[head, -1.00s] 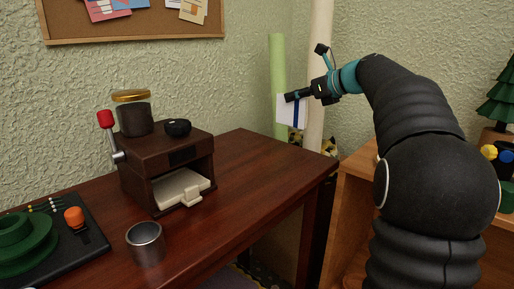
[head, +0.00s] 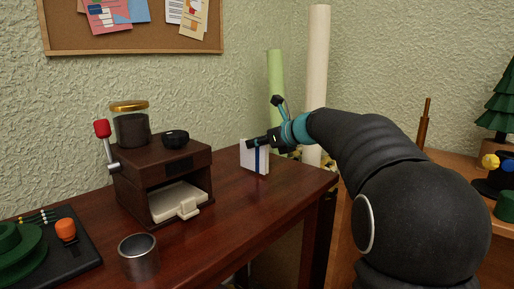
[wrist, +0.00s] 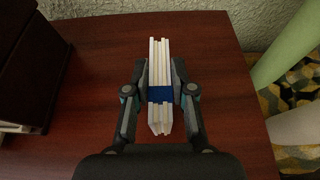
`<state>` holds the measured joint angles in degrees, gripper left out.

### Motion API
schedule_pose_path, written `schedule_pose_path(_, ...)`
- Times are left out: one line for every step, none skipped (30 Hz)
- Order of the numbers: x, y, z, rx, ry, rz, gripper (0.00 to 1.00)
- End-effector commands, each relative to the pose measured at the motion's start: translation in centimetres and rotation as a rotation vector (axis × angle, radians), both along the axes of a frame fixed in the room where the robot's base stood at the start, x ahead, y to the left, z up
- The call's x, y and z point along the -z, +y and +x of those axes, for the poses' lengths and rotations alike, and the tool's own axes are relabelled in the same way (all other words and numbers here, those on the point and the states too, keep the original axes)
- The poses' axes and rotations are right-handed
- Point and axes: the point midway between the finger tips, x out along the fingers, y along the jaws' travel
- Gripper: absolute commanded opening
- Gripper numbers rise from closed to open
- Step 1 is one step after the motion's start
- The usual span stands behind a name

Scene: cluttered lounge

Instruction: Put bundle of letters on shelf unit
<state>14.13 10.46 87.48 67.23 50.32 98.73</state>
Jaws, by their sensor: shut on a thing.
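The bundle of letters (head: 252,160) is a stack of white envelopes with a blue band around it. In the wrist view the bundle (wrist: 159,60) stands on edge between the fingers, over the dark red-brown table. My gripper (head: 262,142) is shut on it across the blue band, and the gripper also shows in the wrist view (wrist: 160,94). The bundle is upright near the table's far right part; I cannot tell whether it touches the top. A lighter wooden unit (head: 456,165) at the right, partly hidden by my arm, may be the shelf unit.
On the table (head: 225,215) stand a brown coffee machine (head: 160,165), a metal cup (head: 139,257) and a black tray (head: 85,255) with green and orange parts. Green (head: 276,85) and cream (head: 317,80) rolls stand behind the table's right end. A small tree (head: 500,100) stands at right.

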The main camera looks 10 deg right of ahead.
Motion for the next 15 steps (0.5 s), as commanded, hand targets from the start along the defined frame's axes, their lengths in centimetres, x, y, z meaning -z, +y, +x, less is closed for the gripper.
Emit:
schedule_pose_path(0.60, -0.01, -0.02, 0.000, 0.001, 0.001, 0.00)
schedule_pose_path(0.66, -0.02, -0.01, 0.001, -0.001, 0.000, 0.00)
schedule_pose_path(0.66, -0.01, 0.00, 0.001, -0.001, 0.000, 0.00)
schedule_pose_path(0.61, -0.02, -0.01, 0.001, -0.002, 0.000, 0.00)
schedule_pose_path(0.58, -0.01, -0.01, 0.001, -0.002, 0.000, 0.00)
schedule_pose_path(0.57, -0.01, 0.00, 0.001, -0.002, 0.000, 0.00)
schedule_pose_path(0.57, -0.02, -0.01, 0.001, -0.002, 0.000, 0.00)
schedule_pose_path(0.58, -0.02, -0.01, 0.000, -0.001, 0.000, 0.00)
schedule_pose_path(0.61, -0.02, -0.01, 0.000, -0.001, 0.000, 0.00)
schedule_pose_path(0.69, -0.02, -0.01, 0.000, -0.001, 0.000, 0.00)
schedule_pose_path(0.77, -0.02, -0.01, 0.000, -0.001, 0.001, 0.00)
schedule_pose_path(0.90, -0.02, -0.01, 0.000, -0.001, 0.001, 0.00)
schedule_pose_path(0.98, -0.02, -0.01, 0.000, -0.001, 0.001, 0.00)
schedule_pose_path(0.90, -0.03, 0.00, 0.000, -0.001, -0.001, 0.32)
schedule_pose_path(0.89, -0.03, -0.01, 0.000, -0.001, -0.001, 0.42)
